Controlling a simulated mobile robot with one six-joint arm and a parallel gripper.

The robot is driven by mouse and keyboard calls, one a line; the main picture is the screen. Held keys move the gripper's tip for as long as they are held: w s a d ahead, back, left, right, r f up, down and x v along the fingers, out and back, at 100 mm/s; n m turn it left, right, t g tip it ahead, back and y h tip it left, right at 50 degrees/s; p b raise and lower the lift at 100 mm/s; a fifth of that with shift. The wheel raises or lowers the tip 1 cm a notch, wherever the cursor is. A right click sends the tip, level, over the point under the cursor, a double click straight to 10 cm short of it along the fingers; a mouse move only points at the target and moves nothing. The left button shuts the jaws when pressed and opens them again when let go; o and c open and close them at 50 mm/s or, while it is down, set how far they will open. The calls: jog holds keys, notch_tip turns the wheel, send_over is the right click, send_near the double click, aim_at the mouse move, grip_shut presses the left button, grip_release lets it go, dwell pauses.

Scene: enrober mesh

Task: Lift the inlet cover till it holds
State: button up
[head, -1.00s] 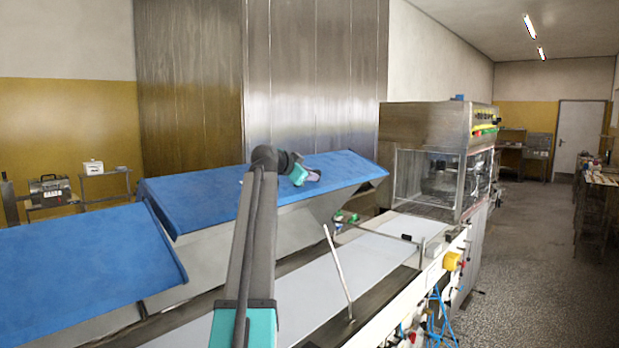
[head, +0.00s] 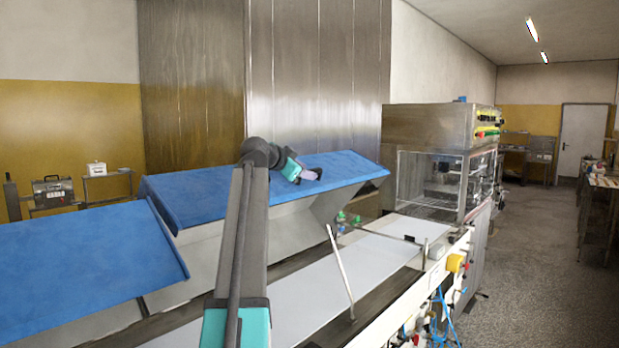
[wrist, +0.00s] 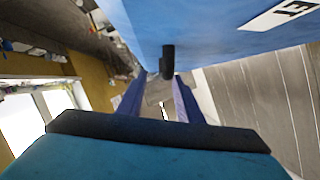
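The inlet cover is a blue sloping panel; I take it to be the farther of two blue panels (head: 225,188) in the head view. In the wrist view its blue face (wrist: 210,30) fills the top, with a white label ending in "ET" at upper right. A dark, short handle (wrist: 167,58) stands at its lower edge. My gripper (head: 312,174) is in front of the panel in the head view. In the wrist view its two purple fingers (wrist: 163,82) are apart, with the handle between or just beyond their tips. Contact is not clear.
A second blue panel (head: 85,268) lies nearer at left. A steel machine with a clear enclosure (head: 432,180) stands beyond. The floor at right (head: 535,270) is open.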

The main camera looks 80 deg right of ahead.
jog(key=b+v, duration=0.1)
jog(key=v, duration=0.7)
jog(key=shift+w+a+b, duration=0.1)
jog(key=shift+a+b, duration=0.1)
jog(key=shift+b, duration=0.2)
